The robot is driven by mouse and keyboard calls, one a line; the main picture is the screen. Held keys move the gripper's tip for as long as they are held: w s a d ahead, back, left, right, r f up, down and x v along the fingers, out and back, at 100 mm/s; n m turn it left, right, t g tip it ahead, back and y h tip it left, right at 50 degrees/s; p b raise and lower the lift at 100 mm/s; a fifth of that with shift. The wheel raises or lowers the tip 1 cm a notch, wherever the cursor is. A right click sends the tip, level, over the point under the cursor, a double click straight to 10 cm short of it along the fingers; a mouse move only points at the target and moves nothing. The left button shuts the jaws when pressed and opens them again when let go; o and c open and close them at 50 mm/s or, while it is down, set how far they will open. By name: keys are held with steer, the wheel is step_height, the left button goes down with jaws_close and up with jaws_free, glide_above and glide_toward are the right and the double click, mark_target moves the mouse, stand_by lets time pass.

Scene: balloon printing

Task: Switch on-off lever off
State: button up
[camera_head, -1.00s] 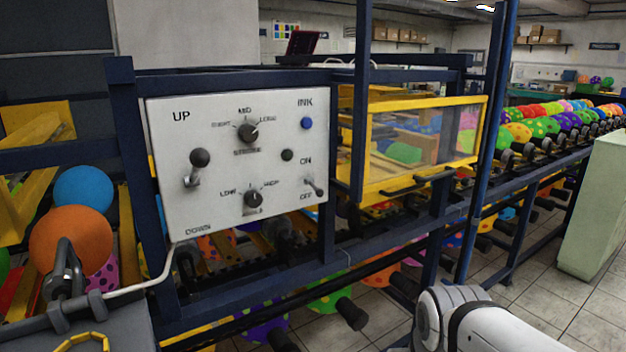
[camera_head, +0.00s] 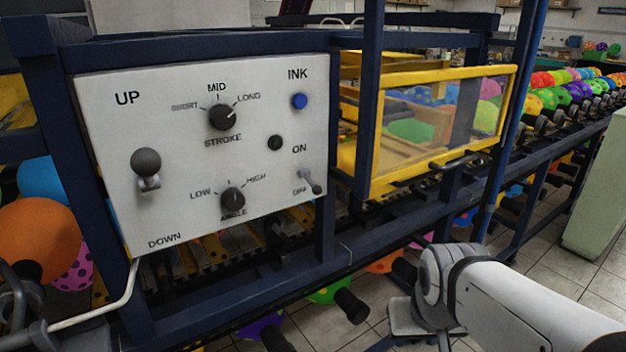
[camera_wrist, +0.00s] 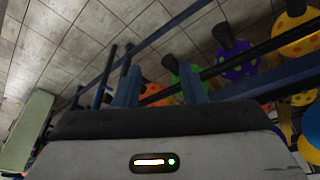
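The on-off lever (camera_head: 310,182) is a small grey toggle at the lower right of the white control panel (camera_head: 110,185), in the head view. It lies between the ON and OFF labels with its tip pointing down and right; I cannot tell its setting for sure. My gripper (camera_wrist: 157,75) shows in the wrist view with its two fingers apart and nothing between them. It points at the floor and the lower machine frame, away from the panel. The lever is not in the wrist view. In the head view my arm is at the lower right, apart from the panel.
Dark blue posts surround the panel. A pale green cabinet (camera_head: 597,190) stands right.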

steer(key=w+d+r+t, duration=0.2)
steer(key=w+t, duration=0.1)
steer(key=w, duration=0.4)
steer(key=n+t+y+p, duration=0.2)
steer(key=n+t+y, duration=0.3)
steer(key=t+y, duration=0.45)
glide_toward(321, 191)
steer(key=shift+g+y, duration=0.85)
steer(key=w, duration=0.1)
steer(key=w+a, duration=0.1)
steer(key=w, duration=0.2)
steer(key=shift+w+a+r, duration=0.15)
steer(key=shift+a+r, duration=0.1)
steer(key=shift+a, duration=0.1)
steer(key=shift+w+a+n, duration=0.25)
steer(key=shift+a+n, duration=0.05)
steer(key=x, duration=0.6)
steer(key=shift+w+a, duration=0.2)
steer(key=shift+w, duration=0.1)
steer(key=shift+c, duration=0.5)
jaws_close()
